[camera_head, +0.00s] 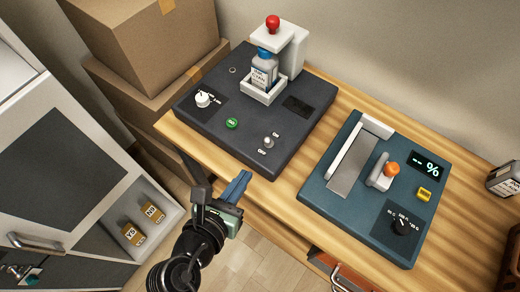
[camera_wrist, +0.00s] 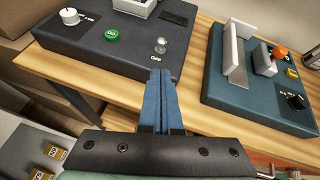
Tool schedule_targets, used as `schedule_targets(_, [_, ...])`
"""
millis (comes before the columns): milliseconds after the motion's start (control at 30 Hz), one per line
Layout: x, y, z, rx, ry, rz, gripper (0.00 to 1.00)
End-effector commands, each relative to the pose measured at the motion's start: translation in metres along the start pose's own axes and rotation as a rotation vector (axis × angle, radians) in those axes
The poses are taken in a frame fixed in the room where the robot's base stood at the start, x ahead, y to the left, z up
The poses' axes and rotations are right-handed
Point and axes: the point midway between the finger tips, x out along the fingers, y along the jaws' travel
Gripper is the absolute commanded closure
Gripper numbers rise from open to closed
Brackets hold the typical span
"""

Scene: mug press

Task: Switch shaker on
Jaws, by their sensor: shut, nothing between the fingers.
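The shaker (camera_head: 215,135) is a dark grey machine on the wooden bench, with a labelled bottle (camera_head: 264,70) in its white holder under a red-topped arm. Its metal toggle switch (camera_head: 268,143) sits near the front right, between ON and OFF labels. In the wrist view the toggle (camera_wrist: 160,46) stands just above the word OFF. My gripper (camera_head: 238,186) is shut and empty, in front of the shaker's front edge. In the wrist view its blue fingers (camera_wrist: 160,90) are together and point toward the toggle, apart from it. Which way the toggle leans is too small to tell.
A white knob (camera_head: 203,99) and a green button (camera_head: 232,123) are also on the shaker. A teal machine (camera_head: 320,195) with an orange knob stands to the right on the wooden bench (camera_head: 285,190). Cardboard boxes (camera_head: 145,45) are stacked at the left.

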Motion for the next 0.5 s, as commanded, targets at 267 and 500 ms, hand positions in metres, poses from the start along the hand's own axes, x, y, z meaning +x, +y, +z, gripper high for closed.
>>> schedule_targets(267, [0.02, -0.001, 0.001, 0.003, -0.002, -0.003, 1.0])
schedule_targets(500, [0.065, -0.001, 0.001, 0.004, -0.001, -0.003, 1.0])
